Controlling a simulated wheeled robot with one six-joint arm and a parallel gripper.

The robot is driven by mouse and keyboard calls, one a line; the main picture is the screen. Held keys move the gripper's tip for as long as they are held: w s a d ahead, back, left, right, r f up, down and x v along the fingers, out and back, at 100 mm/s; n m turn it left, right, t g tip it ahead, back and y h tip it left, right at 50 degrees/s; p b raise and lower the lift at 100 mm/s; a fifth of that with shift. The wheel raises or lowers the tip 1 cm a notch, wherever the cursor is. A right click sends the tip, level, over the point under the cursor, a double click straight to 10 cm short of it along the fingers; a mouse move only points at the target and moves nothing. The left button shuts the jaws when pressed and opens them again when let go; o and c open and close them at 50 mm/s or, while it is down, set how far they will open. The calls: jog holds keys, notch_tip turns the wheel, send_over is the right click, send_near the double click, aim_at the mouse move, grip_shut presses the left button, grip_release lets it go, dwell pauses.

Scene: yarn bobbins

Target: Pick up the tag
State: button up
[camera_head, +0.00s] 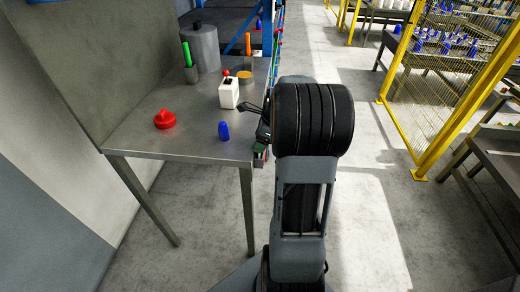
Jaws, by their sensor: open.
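I cannot make out which thing is the tag; nothing in view is clearly one. My gripper (252,107) shows as dark fingers at the right edge of the metal table (150,140), partly hidden behind my arm. The fingers point left towards a white box (228,98) with a dark opening and a red ball at its top. The gripper is open, and I see nothing held in it. A small blue piece (223,131) stands on the table in front of the box. A red knob-shaped piece (165,120) lies further left.
A grey cylinder (204,48), a green stick (187,54) in a cup, and a yellow-topped container (244,78) stand at the back. A grey panel (80,60) borders the table's left. A yellow fence (450,80) stands right. The table's front left is clear.

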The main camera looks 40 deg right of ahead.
jog(key=shift+c, duration=0.3)
jog(key=c, duration=0.9)
jog(key=shift+c, duration=0.2)
notch_tip(320, 180, up, 10)
jog(key=shift+p, duration=0.45)
jog(key=shift+r, duration=0.1)
